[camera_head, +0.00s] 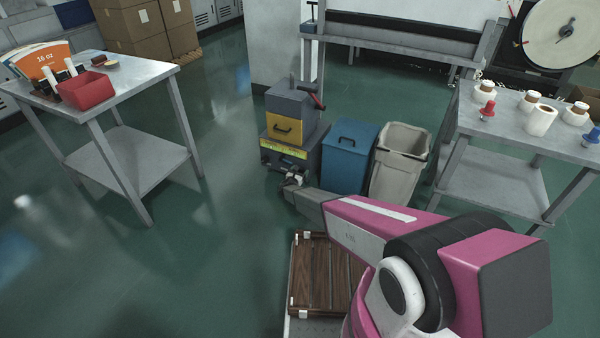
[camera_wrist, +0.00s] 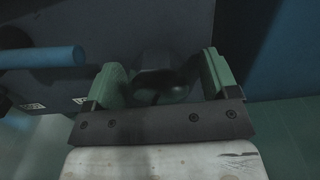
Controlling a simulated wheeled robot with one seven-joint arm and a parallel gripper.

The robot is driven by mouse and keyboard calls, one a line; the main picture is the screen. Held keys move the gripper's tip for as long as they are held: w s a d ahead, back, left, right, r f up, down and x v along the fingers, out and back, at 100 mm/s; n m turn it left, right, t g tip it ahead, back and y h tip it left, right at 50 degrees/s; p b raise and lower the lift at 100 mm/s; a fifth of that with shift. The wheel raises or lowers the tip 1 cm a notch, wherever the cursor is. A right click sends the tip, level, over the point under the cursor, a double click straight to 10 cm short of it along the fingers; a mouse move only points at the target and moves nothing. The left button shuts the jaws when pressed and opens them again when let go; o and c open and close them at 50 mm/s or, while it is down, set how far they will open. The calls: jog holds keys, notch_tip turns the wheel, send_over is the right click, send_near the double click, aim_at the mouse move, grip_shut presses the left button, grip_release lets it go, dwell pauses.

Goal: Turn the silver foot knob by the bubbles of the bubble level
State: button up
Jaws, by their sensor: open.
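My gripper (camera_head: 291,180) is low down at the front of a grey machine unit with yellow panels (camera_head: 284,147) in the head view. In the wrist view my gripper (camera_wrist: 161,76) has its two green-grey fingers apart. A dark rounded, knob-like part (camera_wrist: 160,86) lies between them, in shadow; I cannot tell whether the fingers touch it or whether it is the silver foot knob. The bubble level and its bubbles cannot be made out in either view.
A blue bar (camera_wrist: 42,57) sticks out left of my fingers. A blue bin (camera_head: 349,157) and an open beige bin (camera_head: 399,160) stand right of the machine. A table with a red box (camera_head: 86,91) is left, another table (camera_head: 500,118) right.

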jog(key=c, duration=0.9)
jog(key=shift+m, duration=1.2)
jog(key=o, duration=0.9)
jog(key=shift+s, duration=0.1)
jog(key=v, duration=1)
jog(key=shift+s+a, duration=0.2)
jog(key=shift+s, duration=0.1)
jog(key=shift+f, duration=0.1)
